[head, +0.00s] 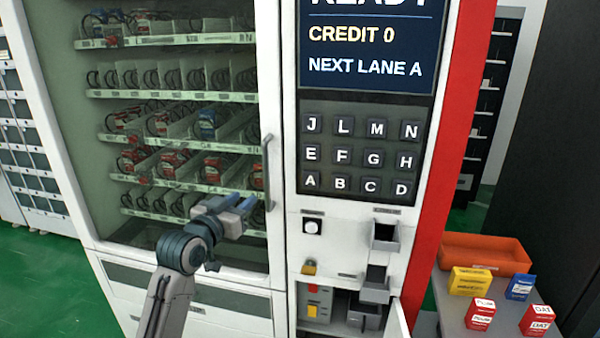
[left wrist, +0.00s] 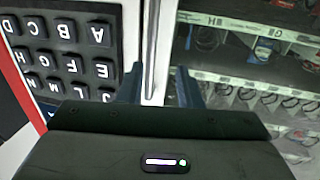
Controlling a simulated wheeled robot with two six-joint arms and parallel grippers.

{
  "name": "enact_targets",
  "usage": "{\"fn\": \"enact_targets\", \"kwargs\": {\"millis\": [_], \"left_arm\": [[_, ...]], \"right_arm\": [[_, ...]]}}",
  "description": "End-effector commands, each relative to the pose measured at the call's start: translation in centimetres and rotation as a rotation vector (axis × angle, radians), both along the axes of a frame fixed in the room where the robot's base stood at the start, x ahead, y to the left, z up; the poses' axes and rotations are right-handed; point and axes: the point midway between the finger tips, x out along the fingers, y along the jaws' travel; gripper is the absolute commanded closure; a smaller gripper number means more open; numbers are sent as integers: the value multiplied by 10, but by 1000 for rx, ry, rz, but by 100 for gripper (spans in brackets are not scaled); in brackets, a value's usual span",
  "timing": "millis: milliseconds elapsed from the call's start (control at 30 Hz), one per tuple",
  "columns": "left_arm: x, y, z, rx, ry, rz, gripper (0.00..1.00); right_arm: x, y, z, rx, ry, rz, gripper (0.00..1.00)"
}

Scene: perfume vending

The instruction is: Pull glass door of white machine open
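The white machine (head: 282,262) has a tall glass door (head: 110,70) that looks shut, with shelves of goods behind the pane. A thin grey vertical handle (head: 267,180) runs along the door's right side. My left gripper (head: 250,214) is in front of the door, just left of the handle's lower part. In the left wrist view, the two fingers of my left gripper (left wrist: 158,86) stand apart. The handle (left wrist: 152,42) shows upright in line with the gap between them. I cannot tell whether the fingers touch it. My right gripper is not in view.
A keypad (head: 360,158) and screen (head: 368,50) are right of the handle. A small lower door (head: 397,322) stands open. An orange bin (head: 485,249) and several small boxes, including a yellow one (head: 470,281), sit on a table at right.

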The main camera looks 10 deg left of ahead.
Motion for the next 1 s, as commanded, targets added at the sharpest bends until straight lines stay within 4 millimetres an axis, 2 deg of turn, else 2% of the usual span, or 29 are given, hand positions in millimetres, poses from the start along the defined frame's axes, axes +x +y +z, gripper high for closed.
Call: {"fn": "enact_targets", "kwargs": {"millis": [33, 133, 267, 500, 700, 1000], "left_arm": [[-3, -2, 12, 2, -17, -6, 68], [-2, -4, 20, 3, -27, -11, 68], [14, -8, 22, 0, -27, -11, 68], [59, -18, 22, 0, -25, -10, 68], [87, -25, 20, 1, -25, -10, 68], [100, -27, 18, 4, -26, -9, 68]], "right_arm": [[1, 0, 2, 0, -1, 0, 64], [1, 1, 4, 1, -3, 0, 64], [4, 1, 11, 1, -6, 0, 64], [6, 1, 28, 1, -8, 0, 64], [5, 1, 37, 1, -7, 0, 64], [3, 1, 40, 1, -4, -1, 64]]}}
